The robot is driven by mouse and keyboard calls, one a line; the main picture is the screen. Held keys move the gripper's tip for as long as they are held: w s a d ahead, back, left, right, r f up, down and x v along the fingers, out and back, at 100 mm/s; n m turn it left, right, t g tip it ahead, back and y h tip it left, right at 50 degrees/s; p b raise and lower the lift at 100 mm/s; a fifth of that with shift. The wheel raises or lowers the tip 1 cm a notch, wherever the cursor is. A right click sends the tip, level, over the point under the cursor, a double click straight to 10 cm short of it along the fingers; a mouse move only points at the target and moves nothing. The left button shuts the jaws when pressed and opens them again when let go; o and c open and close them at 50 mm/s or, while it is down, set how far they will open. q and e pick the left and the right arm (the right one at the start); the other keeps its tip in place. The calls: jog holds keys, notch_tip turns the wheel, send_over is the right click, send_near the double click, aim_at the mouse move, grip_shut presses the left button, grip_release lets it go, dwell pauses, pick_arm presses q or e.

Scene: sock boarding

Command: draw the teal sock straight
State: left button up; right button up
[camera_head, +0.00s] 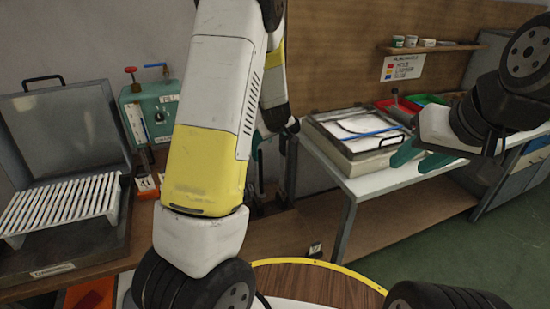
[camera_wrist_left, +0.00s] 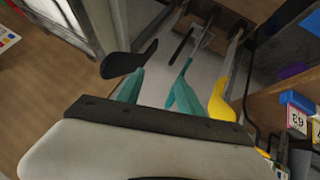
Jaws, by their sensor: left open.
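My left gripper (camera_wrist_left: 163,66) shows in the left wrist view, with two teal fingers apart and nothing seen between them. In the head view it is mostly hidden behind my own left arm. Beyond the fingers in the wrist view are a dark foot-shaped piece (camera_wrist_left: 129,60) on the left and a yellow sock-like piece (camera_wrist_left: 220,101) on the right. I cannot make out a teal sock apart from the teal fingers. My right gripper (camera_head: 407,165) is at the right of the head view, open and empty, in front of the white table.
A slatted white rack (camera_head: 65,206) and a green box with a dial (camera_head: 153,113) stand at the left. A tray with a blue rod (camera_head: 365,133) lies on the white table (camera_head: 362,186). A number block (camera_wrist_left: 297,115) is at the wrist view's right. Green floor (camera_head: 440,245) is open.

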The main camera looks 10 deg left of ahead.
pick_arm(q)
jog(key=w+a+f+t+y, duration=0.2)
jog(key=w+a+f+y, duration=0.1)
jog(key=f, duration=0.6)
jog(key=w+a+f+m+t+y, duration=0.1)
jog(key=w+a+f+t+y, duration=0.2)
jog(key=f, duration=0.6)
jog(key=shift+a+y, duration=0.7)
jog(key=shift+y, duration=0.1)
jog(key=shift+w, duration=0.1)
pick_arm(e)
jog(key=shift+a, duration=0.1)
